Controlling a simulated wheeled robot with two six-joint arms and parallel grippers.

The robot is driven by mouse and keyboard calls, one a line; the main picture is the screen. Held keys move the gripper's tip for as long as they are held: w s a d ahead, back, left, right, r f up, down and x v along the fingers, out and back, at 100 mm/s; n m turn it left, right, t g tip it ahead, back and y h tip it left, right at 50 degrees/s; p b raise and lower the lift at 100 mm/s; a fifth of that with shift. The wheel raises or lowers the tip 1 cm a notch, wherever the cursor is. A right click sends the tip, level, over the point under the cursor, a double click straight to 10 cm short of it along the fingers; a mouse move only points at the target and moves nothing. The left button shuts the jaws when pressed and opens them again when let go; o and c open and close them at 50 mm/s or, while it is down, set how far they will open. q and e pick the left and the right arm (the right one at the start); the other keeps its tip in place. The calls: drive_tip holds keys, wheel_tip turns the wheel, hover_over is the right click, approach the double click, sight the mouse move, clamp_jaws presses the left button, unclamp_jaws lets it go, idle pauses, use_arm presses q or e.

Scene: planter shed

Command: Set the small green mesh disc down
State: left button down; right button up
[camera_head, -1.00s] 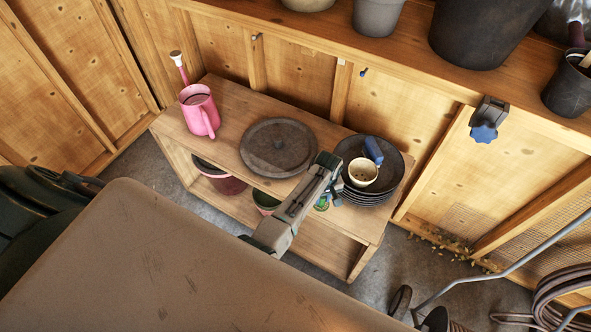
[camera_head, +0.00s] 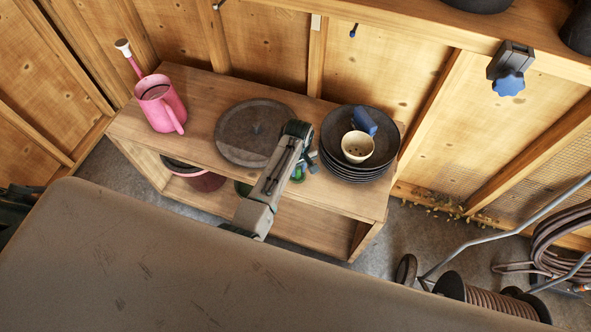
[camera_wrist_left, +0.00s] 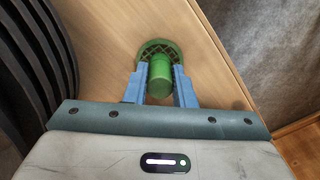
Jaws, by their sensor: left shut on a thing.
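The small green mesh disc (camera_wrist_left: 152,47) has a green cylindrical stem that sits between the blue fingers of my left gripper (camera_wrist_left: 159,78). The gripper is shut on that stem. In the left wrist view the disc is against or just over the light wood top of the low bench (camera_head: 197,91); I cannot tell if it touches. In the head view my left gripper (camera_head: 303,167) is over the bench's front part, between the round dark dish and the stacked saucers. The green disc (camera_head: 298,174) is partly hidden there. My right gripper is not in view.
A pink watering can (camera_head: 160,105) stands at the left of the bench top, the round dark dish (camera_head: 240,134) at its middle. The dark saucer stack (camera_head: 350,175) at the right holds a cream pot (camera_head: 357,148) and a blue-handled thing (camera_head: 364,122). Pots stand on the lower shelf.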

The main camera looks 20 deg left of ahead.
use_arm(q)
drive_tip(key=c, duration=1.2)
unclamp_jaws()
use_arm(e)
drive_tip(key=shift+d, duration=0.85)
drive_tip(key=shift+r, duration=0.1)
use_arm(q)
wheel_tip(320, 180, up, 12)
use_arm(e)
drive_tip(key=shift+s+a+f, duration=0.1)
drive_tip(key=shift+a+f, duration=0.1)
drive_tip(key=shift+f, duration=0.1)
use_arm(q)
drive_tip(key=shift+r, duration=0.1)
